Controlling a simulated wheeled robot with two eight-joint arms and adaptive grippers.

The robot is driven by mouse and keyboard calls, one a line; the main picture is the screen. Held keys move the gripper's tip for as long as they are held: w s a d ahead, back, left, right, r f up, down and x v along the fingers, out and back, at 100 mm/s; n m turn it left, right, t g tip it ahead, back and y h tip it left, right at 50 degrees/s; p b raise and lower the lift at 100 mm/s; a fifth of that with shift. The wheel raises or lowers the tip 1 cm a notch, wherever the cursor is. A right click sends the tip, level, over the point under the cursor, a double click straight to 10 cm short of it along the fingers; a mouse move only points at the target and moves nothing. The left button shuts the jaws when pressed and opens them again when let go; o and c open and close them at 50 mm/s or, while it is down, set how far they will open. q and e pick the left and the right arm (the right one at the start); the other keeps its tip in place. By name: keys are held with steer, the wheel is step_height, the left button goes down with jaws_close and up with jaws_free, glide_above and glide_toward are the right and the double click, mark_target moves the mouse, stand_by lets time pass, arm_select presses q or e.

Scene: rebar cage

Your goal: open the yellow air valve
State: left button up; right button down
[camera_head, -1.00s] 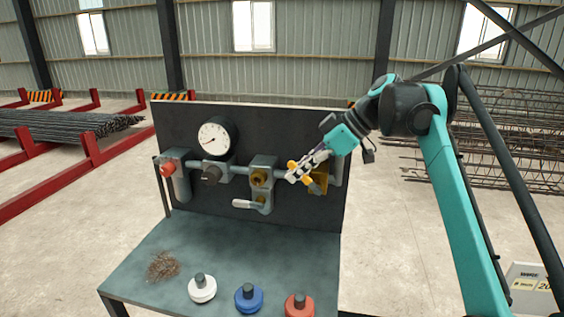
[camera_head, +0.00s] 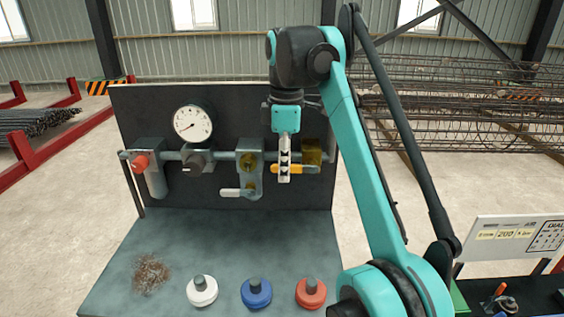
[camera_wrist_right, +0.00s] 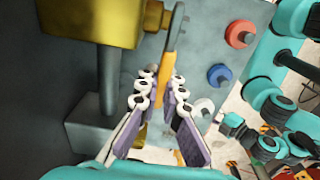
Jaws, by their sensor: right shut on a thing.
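The yellow air valve has a brass body (camera_head: 312,151) at the right end of the pipe on the dark panel. Its yellow lever (camera_head: 307,169) lies about level, along the pipe, in the head view. My right gripper (camera_head: 284,173) points down in front of the lever, shut on it. In the right wrist view the lever (camera_wrist_right: 172,48) runs between the two fingers of the gripper (camera_wrist_right: 158,95), with the brass body (camera_wrist_right: 85,18) at upper left. The fingers hide part of the lever.
Left along the pipe are a white-handled valve (camera_head: 231,193), a black knob (camera_head: 193,163), a red knob (camera_head: 141,162) and a gauge (camera_head: 192,123). White (camera_head: 202,291), blue (camera_head: 256,292) and red (camera_head: 311,292) knobbed pieces stand on the bench (camera_head: 160,238), beside brown scraps (camera_head: 151,274).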

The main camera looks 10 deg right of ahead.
steer(key=shift+f, duration=0.15)
stand_by(0.4)
steer(key=c, duration=1.7)
jaws_free()
